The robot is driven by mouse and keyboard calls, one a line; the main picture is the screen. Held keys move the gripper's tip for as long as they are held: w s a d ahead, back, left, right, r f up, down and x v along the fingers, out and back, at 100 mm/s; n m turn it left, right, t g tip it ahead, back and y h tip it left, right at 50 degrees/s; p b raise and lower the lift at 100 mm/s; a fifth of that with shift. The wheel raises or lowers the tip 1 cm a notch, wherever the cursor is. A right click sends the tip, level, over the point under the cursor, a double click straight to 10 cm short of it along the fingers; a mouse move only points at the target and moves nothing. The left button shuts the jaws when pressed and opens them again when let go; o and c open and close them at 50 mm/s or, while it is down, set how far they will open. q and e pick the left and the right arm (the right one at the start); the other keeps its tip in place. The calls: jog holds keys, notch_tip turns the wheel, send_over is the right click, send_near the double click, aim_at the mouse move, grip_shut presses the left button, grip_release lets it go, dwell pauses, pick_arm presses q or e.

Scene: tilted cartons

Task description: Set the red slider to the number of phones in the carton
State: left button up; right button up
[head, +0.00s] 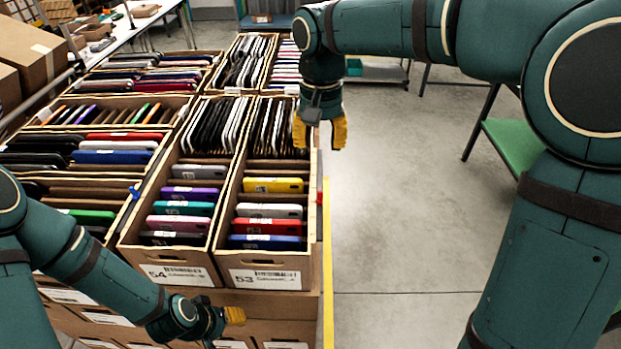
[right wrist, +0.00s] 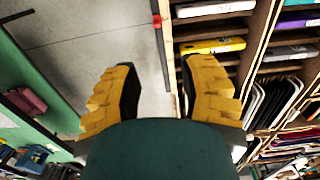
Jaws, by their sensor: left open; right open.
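The carton marked 53 (head: 266,278) stands at the right end of the front row. It holds several phones on edge: a yellow one (head: 273,185), a grey one, a red one (head: 266,226) and a blue one in front, with black and white ones leaning behind. A small red slider (head: 320,198) sits at the carton's right side, by a yellow strip; it also shows in the right wrist view (right wrist: 157,20). My right gripper (head: 320,135) is open and empty above the right edge, behind the slider (right wrist: 158,66). My left gripper (head: 228,316) is open, low before the cartons' fronts.
Carton 54 (head: 182,272) stands left of carton 53, with more phone cartons behind and left. A blue slider (head: 135,190) sits at carton 54's left edge. Right of the cartons the grey floor (head: 400,220) is clear up to a green-topped bench (head: 515,150).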

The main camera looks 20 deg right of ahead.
aim_at(320, 192)
jog(key=f, duration=0.9)
jog(key=s+f+b, duration=0.1)
jog(key=f, duration=0.3)
jog(key=shift+s+f, duration=0.1)
jog(key=shift+f, duration=0.05)
jog(key=shift+c, duration=0.4)
grip_shut()
